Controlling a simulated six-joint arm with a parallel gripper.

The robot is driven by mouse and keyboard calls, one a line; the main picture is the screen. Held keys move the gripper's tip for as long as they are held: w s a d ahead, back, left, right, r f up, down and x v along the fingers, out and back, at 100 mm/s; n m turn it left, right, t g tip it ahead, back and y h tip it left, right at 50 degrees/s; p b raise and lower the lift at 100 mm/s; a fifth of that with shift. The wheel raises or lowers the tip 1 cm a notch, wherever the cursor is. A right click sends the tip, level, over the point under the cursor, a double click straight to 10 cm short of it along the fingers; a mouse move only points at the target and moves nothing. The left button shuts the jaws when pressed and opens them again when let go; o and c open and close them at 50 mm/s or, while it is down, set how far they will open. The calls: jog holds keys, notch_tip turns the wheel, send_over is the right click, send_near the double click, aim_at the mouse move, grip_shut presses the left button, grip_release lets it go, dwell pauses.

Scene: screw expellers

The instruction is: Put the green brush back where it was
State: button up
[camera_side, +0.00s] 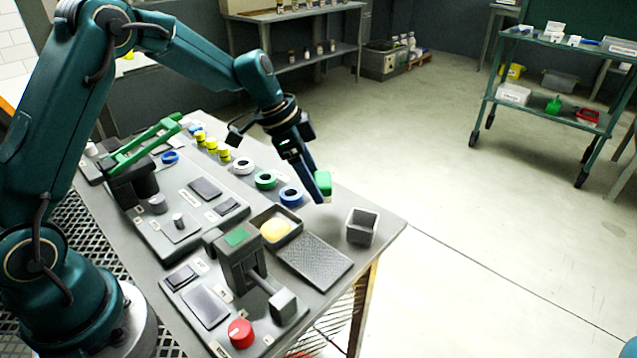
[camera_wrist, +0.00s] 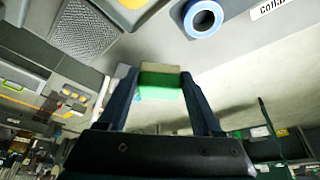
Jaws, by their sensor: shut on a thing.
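The green brush is a small green block with a pale beige face in the wrist view (camera_wrist: 160,85). My gripper (camera_wrist: 160,79) is shut on it, with one dark finger on each side. In the side view the brush (camera_side: 323,182) hangs in my gripper (camera_side: 317,188) near the bench's far edge, just right of the blue ring (camera_side: 291,196). It appears held above the bench top; the exact height is hard to judge.
An empty grey bin (camera_side: 362,226) stands at the bench's right corner. A dark textured plate (camera_side: 315,261) and a tray (camera_side: 294,236) with a yellow mound (camera_side: 275,230) lie nearby. Green (camera_side: 265,180) and white (camera_side: 243,166) rings line the far side. A red knob (camera_side: 241,333) is in front.

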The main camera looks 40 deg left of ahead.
aim_at(319, 216)
jog(key=shift+w+d+f, duration=0.2)
jog(key=shift+d+f, duration=0.25)
jog(key=shift+d, duration=0.1)
jog(key=shift+f, duration=1.9)
jog(key=shift+f, duration=0.1)
jog(key=o, duration=1.4)
jog(key=shift+o, duration=0.2)
